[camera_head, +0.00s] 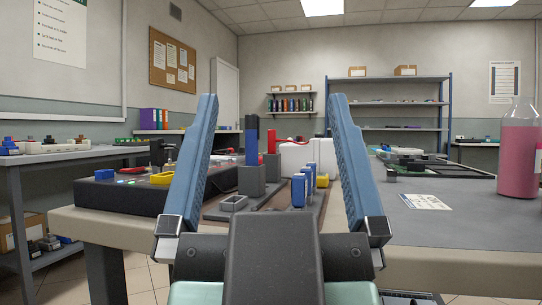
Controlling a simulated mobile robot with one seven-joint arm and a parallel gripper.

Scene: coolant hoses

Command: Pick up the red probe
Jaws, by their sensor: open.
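The red probe (271,141) appears to be the narrow upright red piece, standing in a dark grey block (272,167) at mid-distance. A taller blue upright piece (251,140) stands in a nearer grey block (252,183), just left of it. My gripper (273,100) is in the foreground, its two long blue fingers spread wide and nothing between them. In the picture, the red probe lies between the fingers, well beyond them. The lower part of the red probe is hidden in its block.
Blue connectors (298,190) and yellow pieces (322,181) stand to the right of the blocks. A black case (110,196) is at left. A pink bottle (518,150) and a paper card (424,202) are on the right tabletop. A red hose (293,139) runs behind.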

